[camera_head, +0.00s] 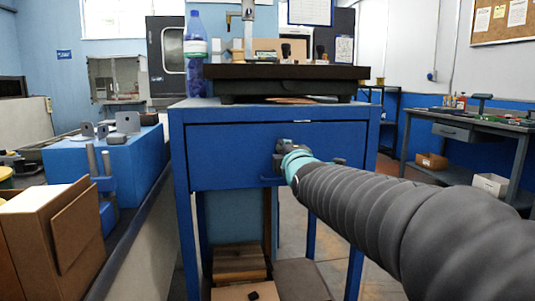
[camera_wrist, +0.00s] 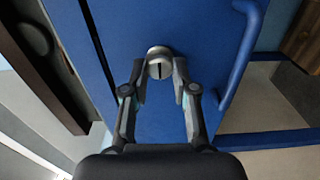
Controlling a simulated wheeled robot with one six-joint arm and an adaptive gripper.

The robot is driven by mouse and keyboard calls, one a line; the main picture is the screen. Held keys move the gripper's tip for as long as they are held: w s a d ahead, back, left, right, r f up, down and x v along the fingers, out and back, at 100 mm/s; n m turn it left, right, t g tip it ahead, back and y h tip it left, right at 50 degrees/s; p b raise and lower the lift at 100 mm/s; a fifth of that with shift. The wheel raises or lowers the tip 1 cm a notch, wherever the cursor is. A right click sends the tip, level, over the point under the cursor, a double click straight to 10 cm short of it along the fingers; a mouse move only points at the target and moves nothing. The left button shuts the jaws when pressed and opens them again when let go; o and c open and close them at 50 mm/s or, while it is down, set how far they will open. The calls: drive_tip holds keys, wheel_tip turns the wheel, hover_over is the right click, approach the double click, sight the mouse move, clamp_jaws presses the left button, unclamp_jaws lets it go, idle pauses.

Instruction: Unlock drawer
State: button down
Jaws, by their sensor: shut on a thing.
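The blue drawer (camera_head: 225,155) fills the front of the blue bench and looks closed. In the wrist view its front (camera_wrist: 110,25) shows a round metal lock (camera_wrist: 158,53) with a dark upright slot. My gripper (camera_wrist: 158,75) has one finger on each side of the lock and is shut on it. In the head view my gripper (camera_head: 283,147) is at the drawer front, and my arm hides the right part and the lock. The blue drawer handle (camera_wrist: 243,60) stands beside the gripper in the wrist view, apart from the fingers.
A dark slab (camera_head: 285,72) and a blue-capped bottle (camera_head: 196,55) stand on the bench top. A cardboard box (camera_head: 55,235) and a blue block (camera_head: 110,160) are at left. A workbench (camera_head: 465,135) is at right. Boxes (camera_head: 240,263) lie under the drawer.

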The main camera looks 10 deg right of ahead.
idle(0.4)
drive_tip(key=c, duration=0.9)
unclamp_jaws()
drive_tip(key=shift+c, duration=0.2)
drive_tip(key=s, duration=1.2)
drive_tip(key=shift+d, duration=0.35)
